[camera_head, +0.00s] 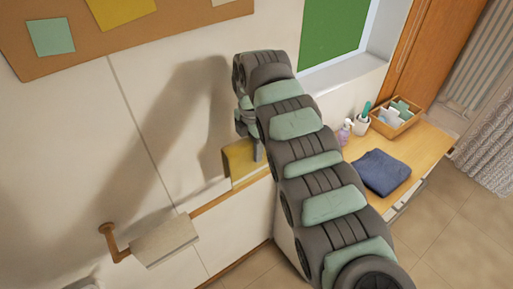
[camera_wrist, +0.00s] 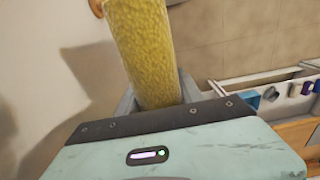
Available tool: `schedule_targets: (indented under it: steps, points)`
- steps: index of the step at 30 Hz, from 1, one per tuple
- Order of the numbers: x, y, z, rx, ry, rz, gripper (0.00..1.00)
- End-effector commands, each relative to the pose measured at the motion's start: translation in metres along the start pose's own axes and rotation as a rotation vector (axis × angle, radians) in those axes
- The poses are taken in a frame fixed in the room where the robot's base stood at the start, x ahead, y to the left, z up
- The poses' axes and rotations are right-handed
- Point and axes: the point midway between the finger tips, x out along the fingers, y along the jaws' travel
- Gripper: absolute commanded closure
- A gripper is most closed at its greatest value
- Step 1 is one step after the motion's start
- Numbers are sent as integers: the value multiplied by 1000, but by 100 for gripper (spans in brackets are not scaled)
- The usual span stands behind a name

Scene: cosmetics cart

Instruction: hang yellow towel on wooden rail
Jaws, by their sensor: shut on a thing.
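The yellow towel (camera_head: 238,162) is held against or close to the wall, left of my arm in the head view. My gripper (camera_head: 257,150) is shut on it; my arm hides part of the grip. In the wrist view the towel (camera_wrist: 143,45) stands out from between the fingers of my gripper (camera_wrist: 158,97).
A wooden counter (camera_head: 425,150) at right holds a folded blue cloth (camera_head: 381,171), a pump bottle (camera_head: 344,132), a white cup (camera_head: 361,125) and a wooden box (camera_head: 397,118). A cork board (camera_head: 75,45) hangs at upper left. The wall between board and strip is bare.

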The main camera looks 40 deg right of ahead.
Motion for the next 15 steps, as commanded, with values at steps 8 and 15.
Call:
schedule_targets:
  steps: [8, 15]
  points:
    - [32, -2, 0, 1, 3, -3, 100]
    - [57, -2, 0, 1, 4, -5, 100]
